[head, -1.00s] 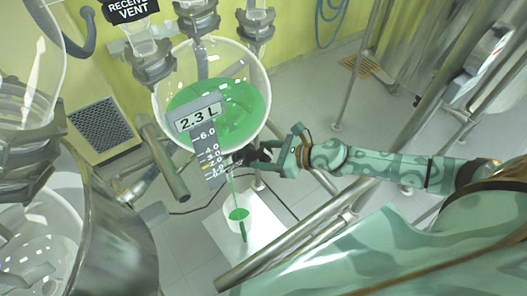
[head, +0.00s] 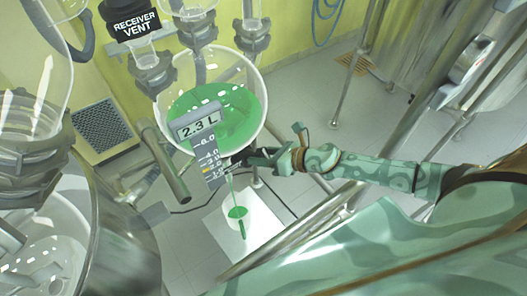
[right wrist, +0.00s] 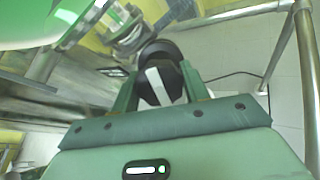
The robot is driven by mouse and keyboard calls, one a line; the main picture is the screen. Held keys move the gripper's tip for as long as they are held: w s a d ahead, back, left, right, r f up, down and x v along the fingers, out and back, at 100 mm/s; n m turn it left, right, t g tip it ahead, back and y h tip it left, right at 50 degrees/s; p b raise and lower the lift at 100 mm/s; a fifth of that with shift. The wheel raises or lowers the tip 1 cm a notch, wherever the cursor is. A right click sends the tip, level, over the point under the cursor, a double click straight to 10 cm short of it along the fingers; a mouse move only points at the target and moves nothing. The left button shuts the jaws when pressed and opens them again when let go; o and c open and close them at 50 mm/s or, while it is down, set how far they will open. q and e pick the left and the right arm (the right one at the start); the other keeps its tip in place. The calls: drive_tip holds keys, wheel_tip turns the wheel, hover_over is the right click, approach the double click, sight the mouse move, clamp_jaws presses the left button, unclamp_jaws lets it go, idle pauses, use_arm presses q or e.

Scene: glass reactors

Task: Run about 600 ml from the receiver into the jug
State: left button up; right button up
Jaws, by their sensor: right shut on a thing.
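The glass receiver (head: 250,82) holds green liquid, and its display (head: 198,129) reads 2.3 L above a marked scale. Below it the white jug (head: 231,222) stands with green liquid in it. My right gripper (head: 252,160) is at the receiver's bottom outlet. In the right wrist view its fingers are shut on a black valve handle (right wrist: 160,62) with a white stripe. The valve's body is mostly hidden. My left gripper is not in view.
The jug stands on a white board (head: 262,222) on the tiled floor. Metal frame tubes (head: 300,235) pass close to its right. A steel vessel (head: 125,250) and glassware fill the left. A dark cable (head: 190,211) lies on the floor.

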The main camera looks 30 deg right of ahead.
drive_tip(key=m+p, duration=0.1)
drive_tip(key=m, duration=0.1)
drive_tip(key=m+p, duration=0.2)
drive_tip(key=shift+a+r+m+h, duration=0.1)
drive_tip(key=shift+r+m+h, duration=0.1)
drive_tip(key=shift+m+h, duration=0.15)
drive_tip(key=m+p, duration=0.4)
drive_tip(key=m, duration=0.2)
drive_tip(key=shift+h+p, duration=0.3)
drive_tip(key=shift+h, duration=0.05)
drive_tip(key=m+p, duration=0.3)
drive_tip(key=m, duration=0.1)
drive_tip(key=shift+f+m+g+h+p, duration=0.2)
drive_tip(key=shift+m+g+h+p, duration=0.15)
drive_tip(key=shift+m+p, duration=1.25)
drive_tip(key=shift+f+m+b, duration=0.1)
drive_tip(key=shift+m+b, duration=0.2)
drive_tip(key=shift+m, duration=0.25)
drive_tip(key=o, duration=1)
drive_tip(key=shift+w, duration=0.15)
